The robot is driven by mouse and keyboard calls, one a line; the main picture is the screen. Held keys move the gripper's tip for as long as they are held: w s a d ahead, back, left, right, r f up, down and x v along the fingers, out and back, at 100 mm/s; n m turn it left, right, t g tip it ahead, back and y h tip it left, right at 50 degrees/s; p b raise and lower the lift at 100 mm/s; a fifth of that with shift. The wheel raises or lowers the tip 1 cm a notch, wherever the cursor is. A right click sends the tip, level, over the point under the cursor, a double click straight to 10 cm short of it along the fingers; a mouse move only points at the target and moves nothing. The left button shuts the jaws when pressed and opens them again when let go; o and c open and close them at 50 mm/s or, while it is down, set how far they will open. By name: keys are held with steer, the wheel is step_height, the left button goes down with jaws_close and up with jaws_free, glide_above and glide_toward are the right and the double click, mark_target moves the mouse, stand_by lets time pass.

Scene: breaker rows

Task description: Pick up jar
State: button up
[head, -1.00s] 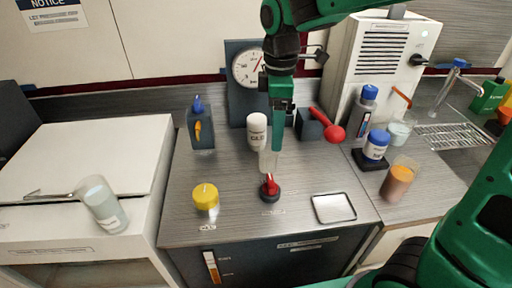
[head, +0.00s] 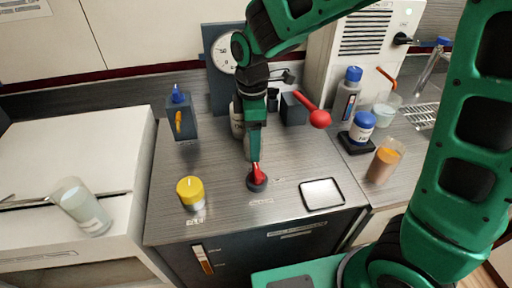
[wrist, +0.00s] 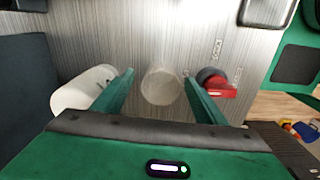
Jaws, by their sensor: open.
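A pale, translucent round vessel (wrist: 161,86), seen from above, stands between my fingers in the wrist view; it appears to be a jar. In the head view my gripper (head: 254,150) mostly hides it. My gripper, also in the wrist view (wrist: 160,92), is open, with a finger either side of the vessel and gaps showing. Two other jar-like containers show in the head view: a yellow-lidded one (head: 190,192) at the left of the counter, and a blue-lidded one (head: 362,127) on a black stand at the right.
A white bottle (wrist: 84,90) stands close beside the left finger. A red knob (wrist: 217,84) on a dark round base is close to the right finger; it also shows in the head view (head: 257,180). A shallow tray (head: 321,194) lies right.

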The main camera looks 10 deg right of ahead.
steer(key=shift+f, duration=0.6)
steer(key=c, duration=1.1)
steer(key=shift+c, duration=0.2)
steer(key=shift+r, duration=0.1)
